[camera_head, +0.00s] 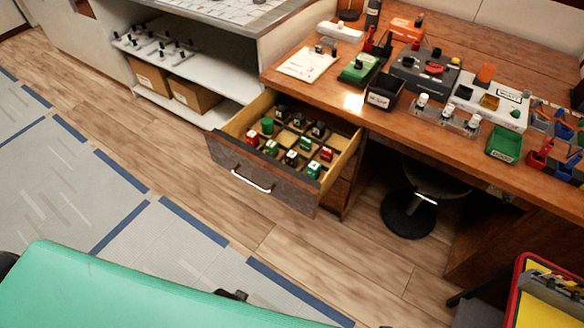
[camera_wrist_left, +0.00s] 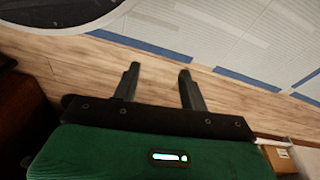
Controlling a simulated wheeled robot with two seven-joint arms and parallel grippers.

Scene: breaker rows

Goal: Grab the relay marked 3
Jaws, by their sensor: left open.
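Several small relays stand in a divided, pulled-out drawer (camera_head: 262,176) below the wooden desk in the head view. They include a green one at the back left (camera_head: 267,125), a red one at the left (camera_head: 252,138), a red one at the right (camera_head: 326,154) and a green one near the front right (camera_head: 313,170). Others are dark. Their marks are too small to read, so I cannot tell which is marked 3. My left gripper (camera_wrist_left: 158,70) is open and empty above the floor in the left wrist view. No relay shows there. My right gripper is not in view.
The desk (camera_head: 345,85) carries boxes, a black bin (camera_head: 384,91), a green bin (camera_head: 504,143) and devices. A stool (camera_head: 408,210) stands under it. White shelves (camera_head: 205,75) with cardboard boxes stand left of the drawer. The floor before the drawer is clear.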

